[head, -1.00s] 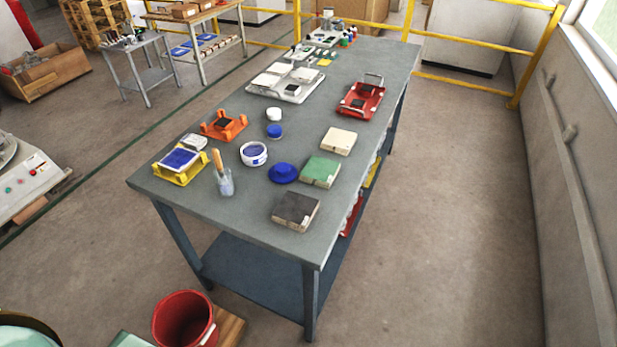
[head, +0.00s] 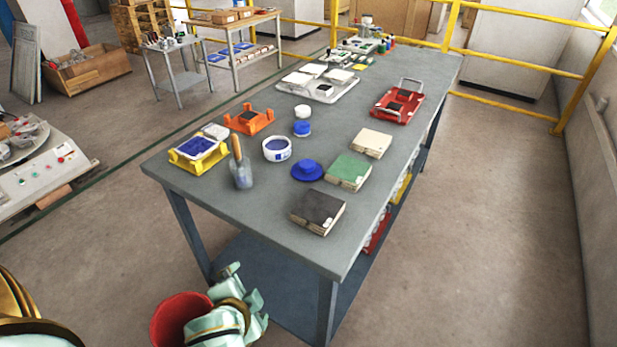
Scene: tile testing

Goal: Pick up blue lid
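The blue lid (head: 307,170) is a round, low, hat-shaped piece lying on the grey table (head: 260,215), just left of the green block. Nothing touches it from above. My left gripper (head: 246,281) is low at the bottom of the head view, in front of the table's near edge and beside the red bucket. Its two pale fingers look apart with nothing between them. It is well short of the lid. My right gripper is not in view.
A red bucket (head: 178,318) is on the floor.

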